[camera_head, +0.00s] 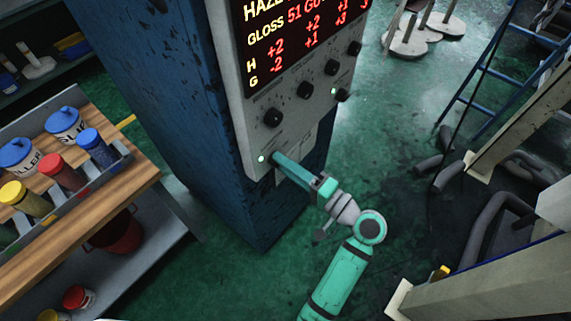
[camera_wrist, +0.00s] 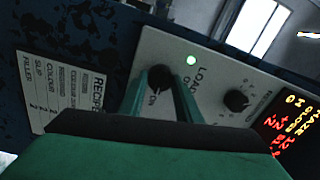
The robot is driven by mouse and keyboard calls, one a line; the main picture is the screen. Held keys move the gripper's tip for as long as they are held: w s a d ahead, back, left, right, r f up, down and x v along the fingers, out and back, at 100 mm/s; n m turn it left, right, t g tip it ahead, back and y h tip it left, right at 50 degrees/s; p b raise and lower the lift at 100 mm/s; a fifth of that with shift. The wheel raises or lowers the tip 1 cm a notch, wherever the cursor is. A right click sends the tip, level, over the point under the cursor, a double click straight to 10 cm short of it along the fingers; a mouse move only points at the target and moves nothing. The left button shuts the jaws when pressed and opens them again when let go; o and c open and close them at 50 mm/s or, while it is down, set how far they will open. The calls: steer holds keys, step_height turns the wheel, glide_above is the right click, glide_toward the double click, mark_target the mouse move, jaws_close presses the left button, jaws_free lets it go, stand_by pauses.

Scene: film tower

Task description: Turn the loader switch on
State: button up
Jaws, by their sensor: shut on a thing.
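The loader switch is a black round knob (camera_wrist: 160,75) on the grey control panel, beside lettering that starts "LOAD". A green lamp (camera_wrist: 191,60) next to it is lit; the lamp also shows in the head view (camera_head: 261,158). My gripper (camera_wrist: 164,88) has its two fingers on either side of the knob and is shut on it. In the head view my gripper (camera_head: 279,160) reaches the panel's lower left corner and hides the knob.
The panel (camera_head: 258,107) is on a dark blue column (camera_head: 155,90) and has several other black knobs (camera_head: 273,117) below a red display (camera_head: 300,30). A wooden-topped bench (camera_head: 120,190) with jars stands left. A blue ladder (camera_head: 480,75) and pipes stand right.

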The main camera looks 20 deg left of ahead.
steer(key=o, duration=1.1)
steer(key=shift+c, duration=0.2)
steer(key=v, duration=1.1)
steer(key=shift+f, duration=0.1)
